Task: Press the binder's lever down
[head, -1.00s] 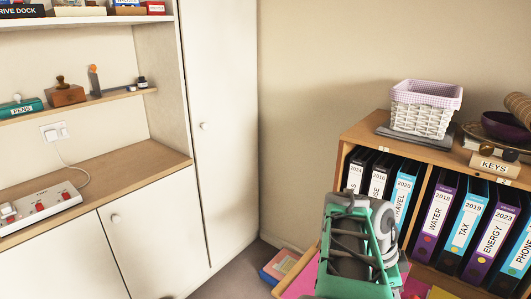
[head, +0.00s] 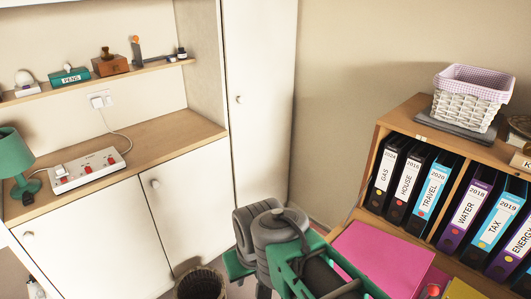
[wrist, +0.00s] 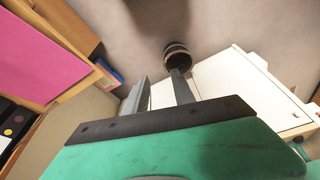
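Several upright binders stand in the wooden shelf unit on the right of the head view, among them the GAS binder (head: 385,172), the TRAVEL binder (head: 432,190) and the TAX binder (head: 490,232). Only their spines show; I can make out no lever. A flat pink thing (head: 382,262), maybe a folder, lies in front of them and also shows in the wrist view (wrist: 40,52). My gripper (wrist: 161,80) is open in the wrist view, its two fingers apart with nothing seen between them. It is over the floor, away from the binders.
A dark waste basket (head: 201,284) stands on the floor near white cupboards (head: 178,205). The counter holds a power strip (head: 88,169) and a green lamp (head: 15,155). A white basket (head: 470,98) sits on the shelf unit (head: 410,126).

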